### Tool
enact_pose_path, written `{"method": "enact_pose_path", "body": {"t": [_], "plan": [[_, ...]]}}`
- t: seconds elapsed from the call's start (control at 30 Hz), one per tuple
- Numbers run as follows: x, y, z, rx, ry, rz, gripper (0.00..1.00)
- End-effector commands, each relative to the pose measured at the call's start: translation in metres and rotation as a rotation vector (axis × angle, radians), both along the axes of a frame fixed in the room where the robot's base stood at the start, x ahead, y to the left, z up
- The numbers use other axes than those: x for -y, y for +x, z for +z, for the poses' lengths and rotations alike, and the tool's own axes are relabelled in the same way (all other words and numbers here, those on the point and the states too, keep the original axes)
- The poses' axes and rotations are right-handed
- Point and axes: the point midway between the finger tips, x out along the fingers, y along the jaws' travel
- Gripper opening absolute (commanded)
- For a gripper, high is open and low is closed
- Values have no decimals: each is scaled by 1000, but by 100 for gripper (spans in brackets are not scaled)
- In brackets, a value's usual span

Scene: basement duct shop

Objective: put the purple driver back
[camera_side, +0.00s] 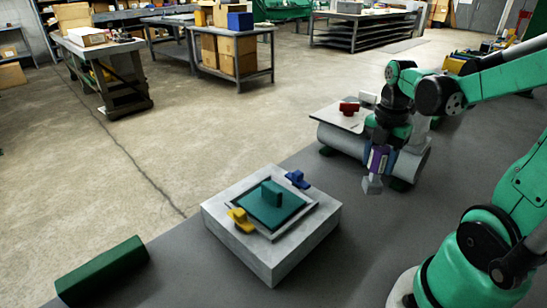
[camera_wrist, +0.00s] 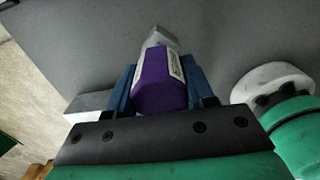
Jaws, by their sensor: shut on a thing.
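The purple driver (camera_side: 379,159) is in my gripper (camera_side: 377,160), above the dark table in front of the grey duct cylinder. Its grey tip points down, and I see no contact with the table. In the wrist view the purple handle (camera_wrist: 160,82) sits between the two blue fingers of my gripper (camera_wrist: 160,85), with a pale label on its side and the grey tip beyond. Part of the handle is hidden by the fingers in the side view.
A pale block (camera_side: 285,263) with a teal inset holds a teal piece (camera_side: 272,193), a yellow piece (camera_side: 241,221) and a blue piece (camera_side: 298,180). A plate (camera_side: 335,117) with a red piece (camera_side: 348,108) tops the cylinder (camera_side: 345,145). A green bar (camera_side: 102,270) lies front left.

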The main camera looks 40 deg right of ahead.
Motion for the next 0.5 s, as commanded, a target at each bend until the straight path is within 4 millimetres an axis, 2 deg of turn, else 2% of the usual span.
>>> {"method": "enact_pose_path", "body": {"t": [0.13, 0.33, 0.5], "plan": [[0, 0, -9, 0, 0, 0, 0], [0, 0, -33, 0, 0, 0, 0], [0, 0, -42, 0, 0, 0, 0]]}}
